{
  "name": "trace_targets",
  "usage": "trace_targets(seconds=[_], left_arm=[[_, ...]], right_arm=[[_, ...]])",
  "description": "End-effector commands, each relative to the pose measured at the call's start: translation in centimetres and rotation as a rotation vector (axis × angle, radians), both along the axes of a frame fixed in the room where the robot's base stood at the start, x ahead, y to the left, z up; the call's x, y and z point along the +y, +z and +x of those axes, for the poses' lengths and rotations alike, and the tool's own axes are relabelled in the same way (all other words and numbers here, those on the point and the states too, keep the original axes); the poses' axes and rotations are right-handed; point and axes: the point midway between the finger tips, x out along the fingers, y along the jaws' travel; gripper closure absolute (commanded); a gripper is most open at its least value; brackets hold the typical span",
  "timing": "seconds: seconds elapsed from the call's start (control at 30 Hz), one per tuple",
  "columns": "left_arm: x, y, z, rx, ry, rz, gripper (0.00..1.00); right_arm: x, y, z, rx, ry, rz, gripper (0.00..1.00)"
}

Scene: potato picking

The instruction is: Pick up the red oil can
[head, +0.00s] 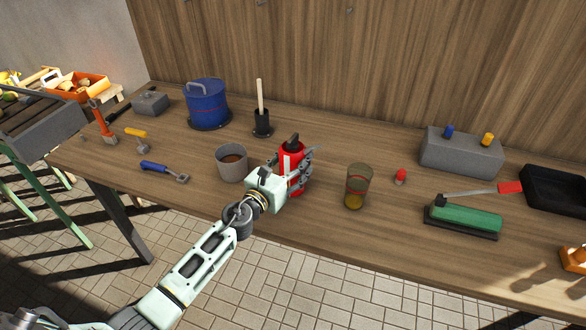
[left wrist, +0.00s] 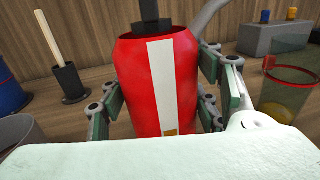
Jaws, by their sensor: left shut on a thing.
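The red oil can (head: 289,160) stands upright on the wooden workbench, with a dark top and a pale stripe down its side. My left gripper (head: 299,172) is at the can, its fingers on both sides of the body and shut on it. In the left wrist view the red can (left wrist: 188,90) fills the middle, between the green-padded fingers (left wrist: 165,95). I cannot tell whether the can's base touches the bench, as my gripper hides part of it. My right gripper is not in view.
A grey cup (head: 231,164) stands close left of the can and a glass (head: 357,186) stands to its right. A black holder with a wooden handle (head: 261,110) and a blue pot (head: 206,104) are behind. The workbench (head: 320,225) is bare in front.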

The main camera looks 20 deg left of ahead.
Motion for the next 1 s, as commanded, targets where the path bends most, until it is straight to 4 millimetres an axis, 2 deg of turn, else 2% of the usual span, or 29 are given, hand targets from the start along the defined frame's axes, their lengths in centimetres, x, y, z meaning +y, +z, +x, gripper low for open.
trace_targets(seconds=[0.03, 0.3, 0.67, 0.87, 1.0], left_arm=[[0.0, 0.0, 0.0, 0.000, 0.000, 0.000, 0.59], [0.0, 0.0, 0.0, 0.000, 0.000, 0.000, 0.82], [0.0, 0.7, 0.0, -0.003, -0.001, 0.000, 0.82], [0.0, 2.8, 0.0, -0.004, -0.001, 0.003, 0.82], [0.1, 5.3, 0.1, -0.005, -0.001, 0.003, 0.82]], right_arm=[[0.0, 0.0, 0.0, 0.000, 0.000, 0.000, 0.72], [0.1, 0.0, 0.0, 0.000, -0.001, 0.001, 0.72], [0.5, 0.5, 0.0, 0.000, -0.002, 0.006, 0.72], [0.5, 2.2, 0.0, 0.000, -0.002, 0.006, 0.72], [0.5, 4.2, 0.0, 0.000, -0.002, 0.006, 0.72]])
